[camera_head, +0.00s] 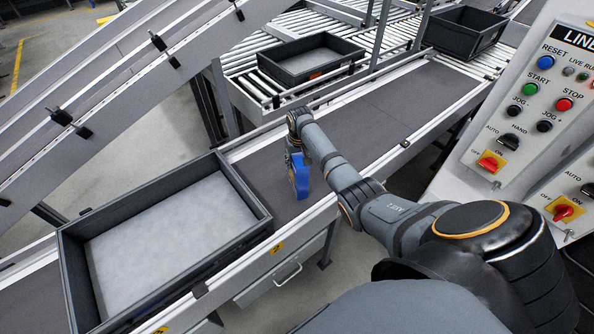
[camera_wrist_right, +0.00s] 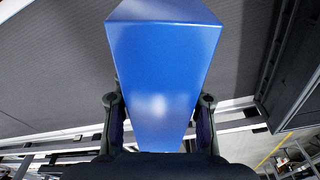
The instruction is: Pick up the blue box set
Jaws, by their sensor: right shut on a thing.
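The blue box set (camera_wrist_right: 160,75) fills the middle of the right wrist view, between the two fingers of my right gripper (camera_wrist_right: 158,125). The fingers press on its two sides and are shut on it. In the head view the blue box set (camera_head: 301,176) hangs below my right wrist, over the near side of the conveyor belt. My right gripper (camera_head: 297,150) is small there and partly hidden by the arm. I cannot tell whether the box touches the belt. My left gripper is not in view.
An open grey tote (camera_head: 262,205) with a pale floor stands on the belt at the left. Two more dark totes (camera_head: 310,72) (camera_head: 465,45) stand on the rollers behind. A control panel (camera_head: 530,115) rises at the right. The belt (camera_head: 390,110) right of the arm is clear.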

